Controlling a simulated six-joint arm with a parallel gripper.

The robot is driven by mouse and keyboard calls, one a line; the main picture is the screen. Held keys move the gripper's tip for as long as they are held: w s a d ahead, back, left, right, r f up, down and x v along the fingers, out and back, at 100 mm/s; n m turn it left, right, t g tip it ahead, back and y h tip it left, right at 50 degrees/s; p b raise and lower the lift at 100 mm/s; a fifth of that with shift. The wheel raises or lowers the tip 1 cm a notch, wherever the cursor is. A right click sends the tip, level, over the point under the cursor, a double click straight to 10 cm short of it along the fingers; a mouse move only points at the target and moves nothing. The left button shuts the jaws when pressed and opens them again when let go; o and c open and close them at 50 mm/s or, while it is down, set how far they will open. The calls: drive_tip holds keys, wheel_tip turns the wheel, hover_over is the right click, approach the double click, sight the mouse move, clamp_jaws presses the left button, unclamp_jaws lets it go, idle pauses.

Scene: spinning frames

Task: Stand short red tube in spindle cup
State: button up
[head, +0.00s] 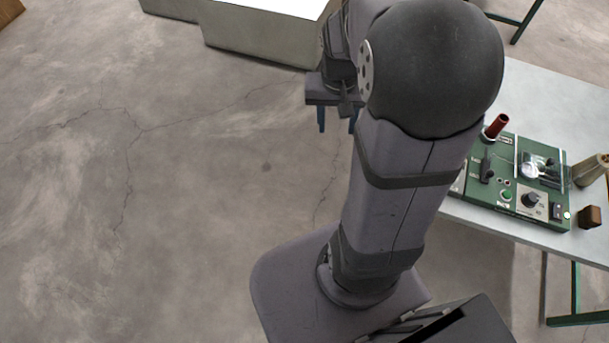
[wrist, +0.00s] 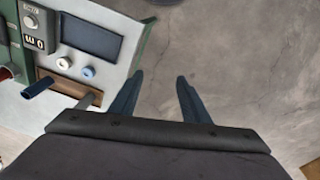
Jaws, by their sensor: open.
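A short dark red tube (head: 496,125) stands slightly tilted at the back left of a green control panel (head: 480,192) on the table. Its lower end is hard to make out. My gripper (head: 337,123) is well to the left of it, over bare floor, with its blue fingers pointing down. In the wrist view my gripper (wrist: 158,88) is open, with only concrete floor between the fingers. A small dark red round thing (wrist: 6,74) shows at the left edge there; I cannot tell whether it is the tube. I cannot identify the spindle cup for certain.
The light table (head: 560,100) also bears a beige cone (head: 588,171) and a small brown block (head: 590,216) at right. A pale cabinet (head: 262,30) stands behind. Left floor is clear.

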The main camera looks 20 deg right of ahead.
drive_tip(key=s+a+f+n+y, duration=0.1)
drive_tip(key=s+a+f+n, duration=0.2)
drive_tip(key=a, duration=0.9)
drive_tip(key=s+n, duration=0.3)
drive_tip(key=s, duration=0.2)
drive_tip(key=shift+a+f+g, duration=0.15)
drive_tip(key=shift+g, duration=0.25)
idle(1.0)
